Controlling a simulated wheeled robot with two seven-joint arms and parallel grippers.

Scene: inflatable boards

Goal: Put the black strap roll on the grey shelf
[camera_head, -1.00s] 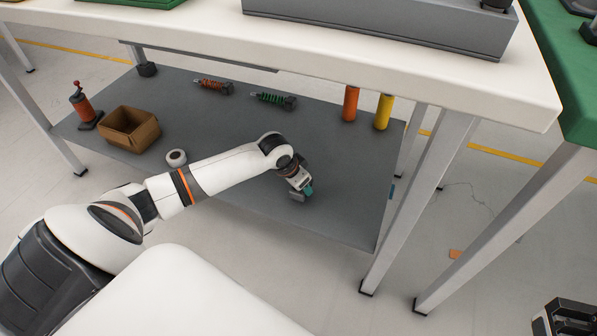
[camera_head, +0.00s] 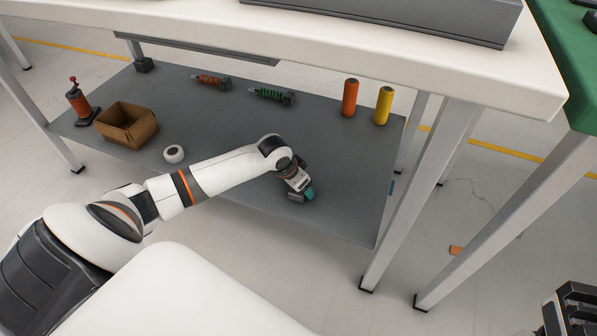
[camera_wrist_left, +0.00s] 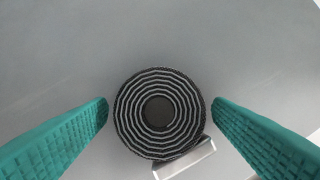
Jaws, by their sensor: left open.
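The black strap roll (camera_wrist_left: 158,113) shows end-on in the left wrist view as a dark spiral with pale edges and a metal piece at its lower right. My left gripper (camera_wrist_left: 159,104) is open, with one green finger on each side of the roll and a small gap on both sides. In the head view my left gripper (camera_head: 303,190) is low over the right front part of the grey shelf (camera_head: 220,150). The roll is mostly hidden there by the gripper. The roll appears to rest on the shelf surface.
On the shelf are a cardboard box (camera_head: 126,125), a white tape roll (camera_head: 174,154), a red-topped tool (camera_head: 79,101), two spring shock absorbers (camera_head: 272,94), an orange cylinder (camera_head: 350,97) and a yellow cylinder (camera_head: 383,105). A white tabletop (camera_head: 400,55) overhangs the shelf. The shelf's middle is clear.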

